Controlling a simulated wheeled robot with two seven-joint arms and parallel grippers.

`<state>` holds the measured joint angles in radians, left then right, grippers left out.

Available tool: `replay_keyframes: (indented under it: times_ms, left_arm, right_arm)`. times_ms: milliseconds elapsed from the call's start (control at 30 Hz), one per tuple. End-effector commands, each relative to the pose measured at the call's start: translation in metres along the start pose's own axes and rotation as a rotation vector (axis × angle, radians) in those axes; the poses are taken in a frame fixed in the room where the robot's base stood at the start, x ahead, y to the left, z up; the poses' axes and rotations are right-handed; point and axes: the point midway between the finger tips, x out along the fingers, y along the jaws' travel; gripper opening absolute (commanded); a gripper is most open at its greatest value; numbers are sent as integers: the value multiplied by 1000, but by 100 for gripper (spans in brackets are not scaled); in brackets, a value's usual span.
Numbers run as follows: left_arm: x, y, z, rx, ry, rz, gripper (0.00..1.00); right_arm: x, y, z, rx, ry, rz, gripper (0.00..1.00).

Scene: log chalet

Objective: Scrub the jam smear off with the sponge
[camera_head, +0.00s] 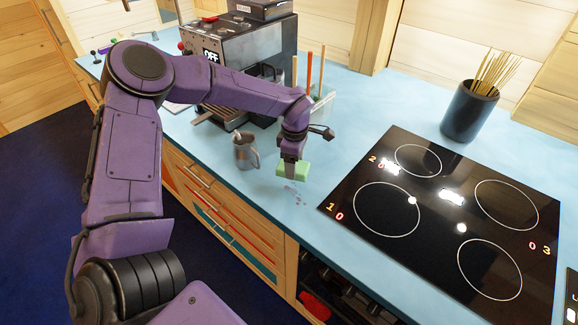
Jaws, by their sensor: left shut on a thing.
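The green sponge (294,169) is in my left gripper (290,165), which is shut on it. The sponge is low over the light blue counter (345,105); I cannot tell whether it touches the surface. The jam smear (294,194) shows as small purplish spots on the counter, just in front of the sponge. Part of the smear may be hidden under the sponge. My left arm reaches in from the left across the counter. My right gripper is not in view.
A grey metal jug (245,152) stands close to the left of the sponge. The black cooktop (450,262) lies to the right. A coffee machine (233,48) stands behind, and a dark pot of sticks (469,112) at the back right. Bare counter lies between sponge and cooktop.

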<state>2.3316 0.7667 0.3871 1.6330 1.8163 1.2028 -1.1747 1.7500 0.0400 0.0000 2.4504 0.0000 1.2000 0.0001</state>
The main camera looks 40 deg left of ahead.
Motion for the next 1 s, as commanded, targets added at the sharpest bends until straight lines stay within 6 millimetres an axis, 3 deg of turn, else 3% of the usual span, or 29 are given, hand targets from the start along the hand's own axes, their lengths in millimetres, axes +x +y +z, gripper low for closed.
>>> replay_keyframes:
  times_ms: [100, 400, 1000]
  left_arm:
    - [-16, 0, 0, -1, 0, -1, 31]
    - [-37, -1, -2, -4, -1, 0, 31]
    - [-38, -1, -2, -4, 0, 0, 31]
  right_arm:
    - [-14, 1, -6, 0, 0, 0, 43]
    - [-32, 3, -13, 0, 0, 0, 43]
    - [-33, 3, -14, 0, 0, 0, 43]
